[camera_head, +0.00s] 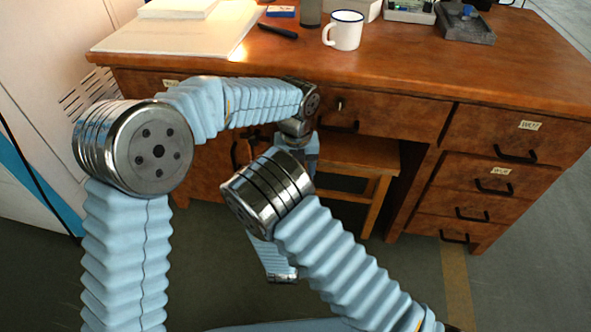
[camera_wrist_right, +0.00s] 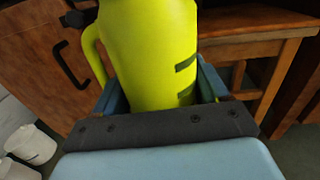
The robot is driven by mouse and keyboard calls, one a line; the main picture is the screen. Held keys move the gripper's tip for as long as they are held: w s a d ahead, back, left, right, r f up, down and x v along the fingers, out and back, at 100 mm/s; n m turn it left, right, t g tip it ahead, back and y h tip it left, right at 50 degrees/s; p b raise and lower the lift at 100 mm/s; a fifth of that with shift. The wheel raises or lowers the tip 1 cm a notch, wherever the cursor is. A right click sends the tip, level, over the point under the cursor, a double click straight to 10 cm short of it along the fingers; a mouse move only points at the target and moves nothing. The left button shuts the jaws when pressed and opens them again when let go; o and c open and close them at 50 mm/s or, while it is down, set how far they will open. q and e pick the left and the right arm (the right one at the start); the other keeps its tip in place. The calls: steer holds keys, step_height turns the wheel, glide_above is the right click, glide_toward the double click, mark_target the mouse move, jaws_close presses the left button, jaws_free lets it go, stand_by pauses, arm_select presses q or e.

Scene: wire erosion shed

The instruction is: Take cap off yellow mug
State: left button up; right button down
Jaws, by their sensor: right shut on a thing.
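The yellow mug (camera_wrist_right: 150,50) fills the upper middle of the right wrist view, with its handle on the left and two short dark marks on its right side. My right gripper (camera_wrist_right: 158,85) is shut on the mug's body, a blue finger on each side. The mug's top is cut off by the picture edge, so I cannot see the cap there. A small dark part (camera_wrist_right: 76,17) shows left of the mug near the top; I cannot tell what it is.
A wooden desk (camera_head: 480,75) stands ahead, with drawers on the right and a wooden stool (camera_head: 368,152) below it. White containers (camera_wrist_right: 30,143) stand at lower left in the wrist view.

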arm_select(q)
steer(key=n, duration=0.4)
steer(key=d+n, duration=0.1)
steer(key=shift+w+d+r+n, duration=0.1)
steer(key=shift+r+n, duration=0.2)
steer(key=shift+n, duration=0.1)
steer(key=n, duration=0.3)
steer(key=shift+w, duration=0.1)
steer(key=n, duration=0.6)
steer(key=shift+w, duration=0.1)
steer(key=n, duration=0.6)
steer(key=shift+w+a, duration=0.1)
steer(key=shift+a, duration=0.2)
steer(key=n, duration=0.6)
steer(key=shift+a+n, duration=0.2)
steer(key=shift+n, duration=0.1)
steer(key=n, duration=0.6)
steer(key=shift+a, duration=0.2)
steer(key=n, duration=0.6)
steer(key=shift+s, duration=0.3)
steer(key=n, duration=0.6)
steer(key=shift+s+n, duration=0.25)
steer(key=shift+n, duration=0.05)
steer(key=n, duration=0.5)
steer(key=shift+s, duration=0.2)
